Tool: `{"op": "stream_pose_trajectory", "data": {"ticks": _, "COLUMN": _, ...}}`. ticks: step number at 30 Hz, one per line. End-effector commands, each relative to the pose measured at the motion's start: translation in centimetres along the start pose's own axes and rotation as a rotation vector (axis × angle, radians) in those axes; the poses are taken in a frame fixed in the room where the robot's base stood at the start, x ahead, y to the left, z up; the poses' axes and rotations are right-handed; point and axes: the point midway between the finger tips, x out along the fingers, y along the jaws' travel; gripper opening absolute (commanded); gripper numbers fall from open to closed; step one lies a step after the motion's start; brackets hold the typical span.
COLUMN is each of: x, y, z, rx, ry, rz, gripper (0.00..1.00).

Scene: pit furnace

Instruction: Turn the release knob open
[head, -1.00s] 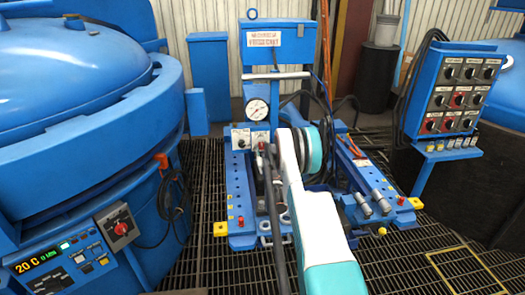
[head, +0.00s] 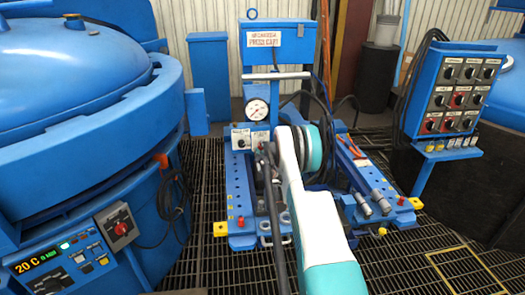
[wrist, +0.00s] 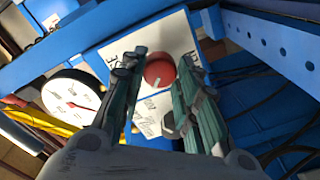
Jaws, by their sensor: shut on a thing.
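The round red knob (wrist: 159,70) sits on a white plate (wrist: 178,32) with partly hidden black lettering, and has a pale mark on its lower face. My gripper (wrist: 160,76) has one finger on each side of the knob and is closed on it. In the head view, my arm and gripper cover the knob. I cannot tell from the mark which position the knob is in.
A pressure gauge (wrist: 72,97) is close beside my left finger. A blue beam (wrist: 270,42) with holes runs at the upper right. Cables hang behind my arm. A blue furnace (head: 75,120) stands at left, a control box (head: 463,95) at right.

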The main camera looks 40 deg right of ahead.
Motion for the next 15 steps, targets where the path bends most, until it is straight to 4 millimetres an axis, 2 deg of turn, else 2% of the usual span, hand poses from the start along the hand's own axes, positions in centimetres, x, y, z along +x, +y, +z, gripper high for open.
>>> {"op": "stream_pose_trajectory", "data": {"ticks": 15, "x": -0.03, "y": -0.08, "z": -0.07, "rx": -0.492, "ry": -0.017, "rz": -0.004, "gripper": 0.06}}
